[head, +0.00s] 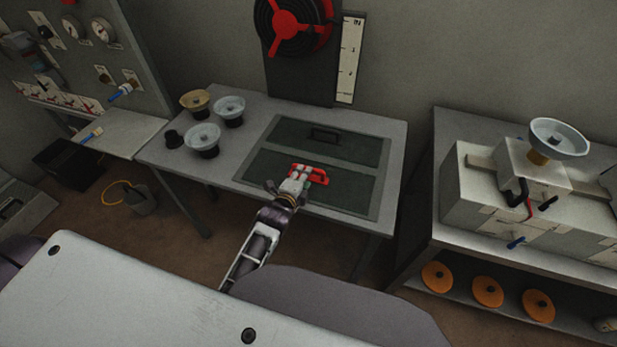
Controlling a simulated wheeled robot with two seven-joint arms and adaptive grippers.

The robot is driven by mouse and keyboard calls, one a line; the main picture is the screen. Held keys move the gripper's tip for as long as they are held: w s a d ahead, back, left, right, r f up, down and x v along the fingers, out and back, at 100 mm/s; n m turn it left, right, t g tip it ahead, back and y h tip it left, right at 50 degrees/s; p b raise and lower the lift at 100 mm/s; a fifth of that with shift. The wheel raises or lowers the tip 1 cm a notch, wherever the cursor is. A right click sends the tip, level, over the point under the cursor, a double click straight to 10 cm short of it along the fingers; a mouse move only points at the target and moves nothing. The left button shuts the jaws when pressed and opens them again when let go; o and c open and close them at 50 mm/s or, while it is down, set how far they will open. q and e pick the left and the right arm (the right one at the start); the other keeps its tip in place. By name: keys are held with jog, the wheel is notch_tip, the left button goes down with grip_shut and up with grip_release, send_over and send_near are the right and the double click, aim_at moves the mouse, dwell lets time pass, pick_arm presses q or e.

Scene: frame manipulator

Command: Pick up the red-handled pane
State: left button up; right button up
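The red-handled pane (345,193) is a dark green rectangle lying flat in the front half of a grey frame on the table. My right gripper is not in view.
A second green pane with a black handle (323,135) lies behind, in the same grey frame (385,165). Several bowl-topped items, including a pale one (203,138), stand on the table's left. A right-hand bench (440,123) carries a white box (475,195).

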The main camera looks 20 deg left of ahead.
pick_arm(q)
jog(key=shift+w+f, duration=0.25)
jog(key=shift+w, duration=0.4)
jog(key=shift+x, duration=2.6)
grip_shut()
jog(key=shift+r, duration=0.25)
